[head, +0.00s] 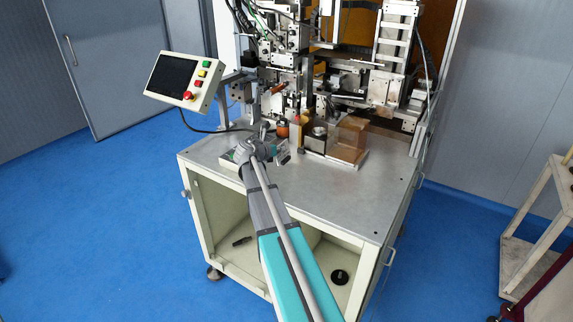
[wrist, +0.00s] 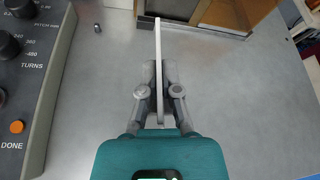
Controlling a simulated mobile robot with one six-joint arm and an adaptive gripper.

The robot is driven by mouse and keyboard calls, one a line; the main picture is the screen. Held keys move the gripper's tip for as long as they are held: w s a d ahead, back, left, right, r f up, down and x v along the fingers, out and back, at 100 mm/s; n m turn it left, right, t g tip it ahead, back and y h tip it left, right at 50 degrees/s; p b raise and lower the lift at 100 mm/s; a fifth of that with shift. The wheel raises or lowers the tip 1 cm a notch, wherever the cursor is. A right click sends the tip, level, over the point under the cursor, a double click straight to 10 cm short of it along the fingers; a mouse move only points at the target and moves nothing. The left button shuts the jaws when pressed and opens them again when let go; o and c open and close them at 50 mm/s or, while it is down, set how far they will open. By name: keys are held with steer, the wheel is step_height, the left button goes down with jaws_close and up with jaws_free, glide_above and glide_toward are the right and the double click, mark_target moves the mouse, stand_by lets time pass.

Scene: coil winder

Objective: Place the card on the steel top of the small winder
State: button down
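A thin white card (wrist: 158,45) shows edge-on in the wrist view, standing upright between the fingers of my gripper (wrist: 159,75). The fingers are closed on it from both sides. In the head view my gripper (head: 262,135) is over the back left part of the winder's steel top (head: 330,195), and I cannot make out the card there. The grey steel top (wrist: 235,110) also spreads below the gripper in the wrist view. I cannot tell whether the card's lower edge touches it.
A control box (wrist: 35,75) with knobs and an orange button stands left of the gripper. A brown box (head: 347,140) stands at the back of the top, below the winding machinery (head: 300,60). A tilted panel (head: 183,82) is at left. The front and right of the top are clear.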

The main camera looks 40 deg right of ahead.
mark_target(284, 153)
steer(key=shift+w+d+f+b, duration=0.1)
steer(key=shift+d+f+b, duration=0.3)
steer(key=shift+d+f, duration=0.25)
steer(key=shift+a, duration=0.1)
steer(key=shift+f, duration=0.1)
steer(key=shift+d+f+b, duration=0.35)
steer(key=shift+f+b, duration=0.1)
steer(key=shift+b, duration=0.1)
steer(key=shift+f+b, duration=1.45)
steer(key=shift+f, duration=0.05)
steer(key=shift+f, duration=0.1)
steer(key=c, duration=0.8)
jaws_free()
steer(key=shift+r, duration=0.2)
steer(key=p+v, duration=0.4)
steer(key=v, duration=0.8)
